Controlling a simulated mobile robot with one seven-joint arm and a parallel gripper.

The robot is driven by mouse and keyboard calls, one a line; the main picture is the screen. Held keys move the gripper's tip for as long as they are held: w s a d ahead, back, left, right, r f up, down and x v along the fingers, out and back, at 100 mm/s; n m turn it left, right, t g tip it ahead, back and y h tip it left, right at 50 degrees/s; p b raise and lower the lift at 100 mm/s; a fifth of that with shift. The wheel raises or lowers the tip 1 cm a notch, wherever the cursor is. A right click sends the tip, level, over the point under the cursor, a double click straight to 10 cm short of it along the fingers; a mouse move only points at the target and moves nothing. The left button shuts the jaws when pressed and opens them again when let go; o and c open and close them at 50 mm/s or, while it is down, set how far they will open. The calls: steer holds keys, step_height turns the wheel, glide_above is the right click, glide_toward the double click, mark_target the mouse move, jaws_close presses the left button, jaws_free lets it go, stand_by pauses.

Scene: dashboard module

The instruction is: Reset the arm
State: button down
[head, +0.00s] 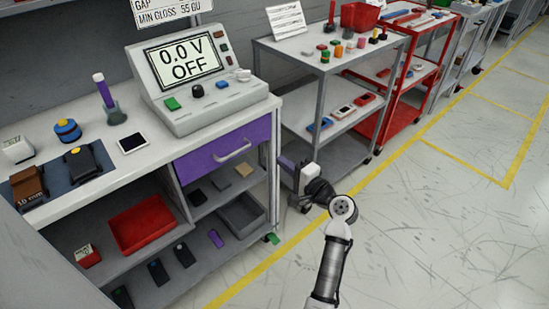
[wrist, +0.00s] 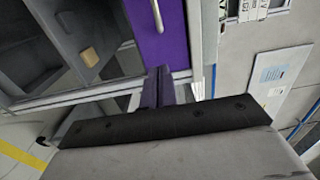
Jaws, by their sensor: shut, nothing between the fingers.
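My gripper (head: 287,163) is at the end of my arm in the head view, beside the right end of the workbench (head: 272,112), over the gap to the grey cart. Its purple fingers point left toward the bench. In the wrist view the two dark fingers (wrist: 159,86) lie together, shut with nothing between them. The purple drawer (head: 218,150) with its light handle is closed, left of my gripper. The wrist view shows it beyond the fingertips (wrist: 170,40). Whether the fingers touch the bench frame, I cannot tell.
On the bench stands a meter (head: 195,80) reading "0.0 V OFF". Shelves below hold a red tray (head: 142,222) and a grey bin (head: 243,214). A grey cart (head: 325,67) and a red cart (head: 402,105) stand beyond. The floor (head: 430,230) to the right is clear.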

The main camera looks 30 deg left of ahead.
steer(key=shift+s+d, duration=0.2)
steer(key=shift+d, duration=0.3)
